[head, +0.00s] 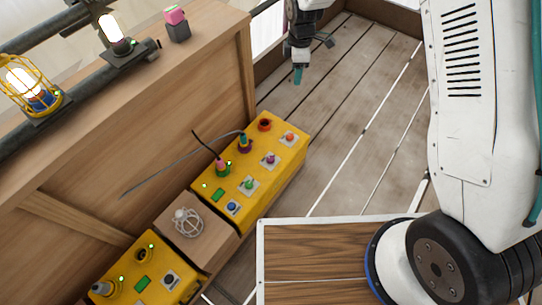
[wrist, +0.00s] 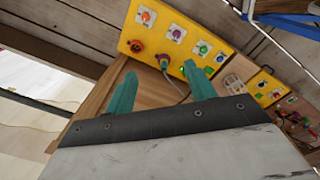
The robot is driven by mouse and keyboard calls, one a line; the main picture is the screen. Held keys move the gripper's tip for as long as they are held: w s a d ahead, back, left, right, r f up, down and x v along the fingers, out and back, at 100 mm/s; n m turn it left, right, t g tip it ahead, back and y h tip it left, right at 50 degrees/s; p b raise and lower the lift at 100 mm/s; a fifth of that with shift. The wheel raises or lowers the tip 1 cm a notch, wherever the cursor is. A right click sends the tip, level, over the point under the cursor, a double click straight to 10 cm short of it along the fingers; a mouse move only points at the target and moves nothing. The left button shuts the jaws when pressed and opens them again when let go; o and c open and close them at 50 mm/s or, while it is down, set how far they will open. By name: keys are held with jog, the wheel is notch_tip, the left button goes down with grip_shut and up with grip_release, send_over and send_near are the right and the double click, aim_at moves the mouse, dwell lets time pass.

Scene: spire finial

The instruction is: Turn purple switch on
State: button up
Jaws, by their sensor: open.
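The purple switch (head: 270,159) is a small knob on a pale plate on the yellow box (head: 211,220), between an orange switch (head: 290,137) and a green switch (head: 249,184). It also shows in the wrist view (wrist: 176,33), beyond my fingertips. I cannot tell which way its knob is set. My gripper (head: 298,76) is up at the top of the head view, beyond the far end of the box and apart from it. In the wrist view its two teal fingers (wrist: 160,72) are spread with nothing between them.
A blue switch (head: 232,207), a red socket (head: 265,125) and plugs with cables (head: 222,168) share the box. A caged lamp (head: 187,223) and another yellow box (head: 143,283) stand nearer. A wooden wall (head: 130,130) borders the left. The plank floor (head: 350,110) is clear.

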jog(key=w+a+f+n, duration=0.1)
jog(key=a+f+n, duration=0.25)
jog(key=f, duration=0.85)
jog(key=n, duration=0.7)
send_over(270, 158)
jog(key=shift+m, duration=0.25)
notch_tip(270, 158, down, 27)
jog(key=shift+d+r, duration=0.15)
notch_tip(270, 158, down, 8)
jog(key=shift+r, duration=0.1)
